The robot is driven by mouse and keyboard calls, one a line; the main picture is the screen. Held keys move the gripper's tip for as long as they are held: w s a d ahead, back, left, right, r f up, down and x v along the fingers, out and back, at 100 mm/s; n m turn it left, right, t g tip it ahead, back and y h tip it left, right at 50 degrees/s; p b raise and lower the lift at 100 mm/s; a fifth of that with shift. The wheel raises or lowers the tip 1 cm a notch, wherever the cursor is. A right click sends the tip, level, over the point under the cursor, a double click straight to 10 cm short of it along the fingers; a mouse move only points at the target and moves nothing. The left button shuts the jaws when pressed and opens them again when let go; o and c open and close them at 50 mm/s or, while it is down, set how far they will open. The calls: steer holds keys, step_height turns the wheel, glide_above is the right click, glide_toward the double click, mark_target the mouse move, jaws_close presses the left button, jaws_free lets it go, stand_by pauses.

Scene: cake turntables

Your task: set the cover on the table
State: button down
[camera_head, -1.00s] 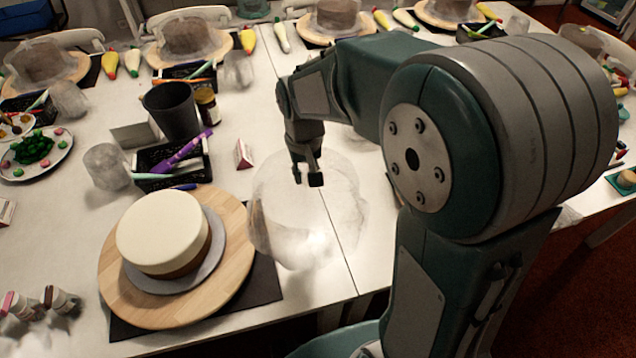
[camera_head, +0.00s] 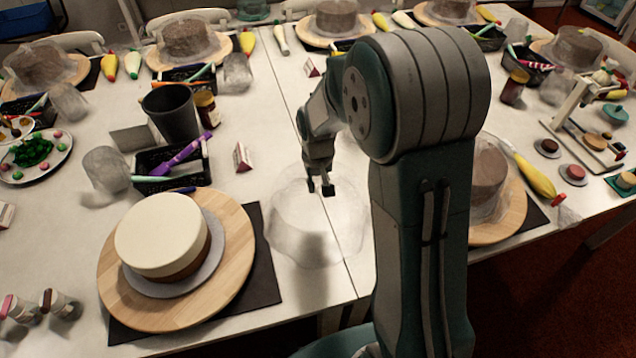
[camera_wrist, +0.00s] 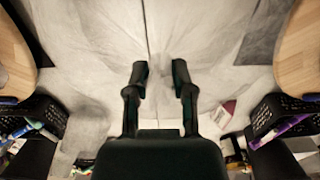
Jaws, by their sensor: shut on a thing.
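The cover (camera_head: 300,235) is a clear, slightly frosted dome, upright over the bare white table (camera_head: 235,95), to the right of the near cake. My gripper (camera_head: 322,190) is at its top and shut on it; the thin part between the fingers is hard to make out. I cannot tell whether the cover's lower rim touches the table. In the wrist view, my gripper's two fingers (camera_wrist: 160,75) stand a little apart, with the hazy cover (camera_wrist: 90,65) spread around and beyond them. The near cake (camera_head: 160,235), cream on top and brown below, stands uncovered.
The cake is on a round wooden turntable (camera_head: 118,295) over a dark mat (camera_head: 262,285). Behind are a black basket (camera_head: 150,185), a dark cup (camera_head: 172,115) and a small red-and-white card (camera_head: 243,157). Another turntable (camera_head: 510,215) with a covered cake stands right of my arm.

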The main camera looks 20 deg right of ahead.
steer(key=shift+f, duration=0.1)
steer(key=shift+c, duration=2.4)
jaws_free()
step_height(320, 180, up, 12)
steer(key=f, duration=0.1)
steer(key=s+r+t, duration=0.2)
steer(key=s+r, duration=0.3)
steer(key=s, duration=0.5)
steer(key=s+r+t, duration=0.3)
steer(key=s+r, duration=0.2)
steer(key=s, duration=0.6)
steer(key=shift+r+t, duration=0.2)
steer(key=shift+t, duration=0.1)
